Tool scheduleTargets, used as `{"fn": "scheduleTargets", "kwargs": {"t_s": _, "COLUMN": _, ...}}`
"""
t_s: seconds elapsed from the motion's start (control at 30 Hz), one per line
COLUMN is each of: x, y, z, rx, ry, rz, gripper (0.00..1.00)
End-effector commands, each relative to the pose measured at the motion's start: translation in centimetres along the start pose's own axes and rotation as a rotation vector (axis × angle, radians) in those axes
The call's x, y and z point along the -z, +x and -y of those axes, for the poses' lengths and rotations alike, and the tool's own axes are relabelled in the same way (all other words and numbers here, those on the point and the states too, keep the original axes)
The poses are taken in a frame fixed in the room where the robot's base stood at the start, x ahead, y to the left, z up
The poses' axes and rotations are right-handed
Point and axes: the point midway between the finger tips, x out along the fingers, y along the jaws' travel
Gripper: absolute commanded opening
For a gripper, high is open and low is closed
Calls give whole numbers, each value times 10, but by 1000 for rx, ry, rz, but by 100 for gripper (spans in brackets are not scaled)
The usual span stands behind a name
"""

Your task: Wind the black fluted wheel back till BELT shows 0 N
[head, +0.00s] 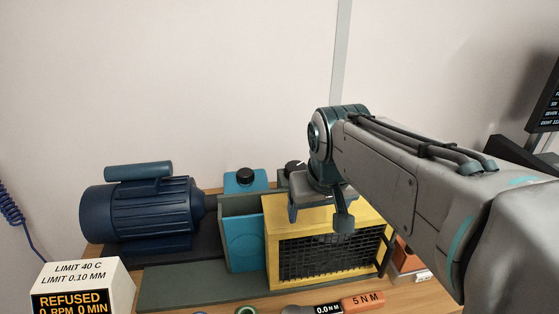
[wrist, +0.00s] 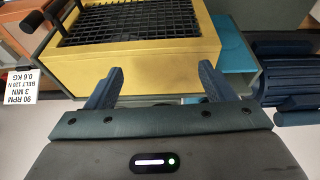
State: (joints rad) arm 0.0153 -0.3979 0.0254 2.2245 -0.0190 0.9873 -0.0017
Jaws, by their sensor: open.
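My gripper (head: 318,214) is open and empty, pointing down over the back edge of the yellow guard (head: 272,255). In the wrist view its two fingers (wrist: 160,72) stand wide apart, with the guard (wrist: 190,62) beyond them. A black knob (head: 245,176) sits on the blue block left of the guard; a second dark knob (head: 295,165) with a pale mark shows just behind my gripper. I cannot tell which is the fluted wheel. Neither shows clearly in the wrist view. A white label (wrist: 21,85), upside down there, reads 90 RPM, 3 MIN, 0.6 KG, BELT 120 N.
A blue motor (head: 140,212) stands at the left. A white sign (head: 80,285) at front left reads REFUSED, 0 RPM, 0 MIN. A dark screen (head: 548,100) is at the far right, cut off.

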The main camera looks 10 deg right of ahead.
Motion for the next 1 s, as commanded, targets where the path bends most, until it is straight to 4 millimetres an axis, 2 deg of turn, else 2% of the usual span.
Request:
{"fn": "scheduleTargets", "kwargs": {"t_s": 0.03, "x": 24, "y": -2, "z": 0, "rx": -5, "ry": -3, "rz": -8, "gripper": 76}}
{"fn": "scheduleTargets", "kwargs": {"t_s": 0.2, "x": 92, "y": -17, "z": -2, "rx": -19, "ry": -12, "rz": -31, "gripper": 76}}
{"fn": "scheduleTargets", "kwargs": {"t_s": 0.3, "x": 125, "y": -23, "z": -2, "rx": -24, "ry": -15, "rz": -44, "gripper": 76}}
{"fn": "scheduleTargets", "kwargs": {"t_s": 0.4, "x": 149, "y": -27, "z": -3, "rx": -27, "ry": -17, "rz": -54, "gripper": 76}}
{"fn": "scheduleTargets", "kwargs": {"t_s": 0.5, "x": 164, "y": -30, "z": -4, "rx": -29, "ry": -18, "rz": -62, "gripper": 76}}
{"fn": "scheduleTargets", "kwargs": {"t_s": 0.67, "x": 172, "y": -28, "z": -4, "rx": -30, "ry": -18, "rz": -64, "gripper": 76}}
{"fn": "scheduleTargets", "kwargs": {"t_s": 0.83, "x": 172, "y": -6, "z": -5, "rx": -30, "ry": -18, "rz": -61, "gripper": 76}}
{"fn": "scheduleTargets", "kwargs": {"t_s": 1.0, "x": 174, "y": 30, "z": -6, "rx": -29, "ry": -18, "rz": -60, "gripper": 76}}
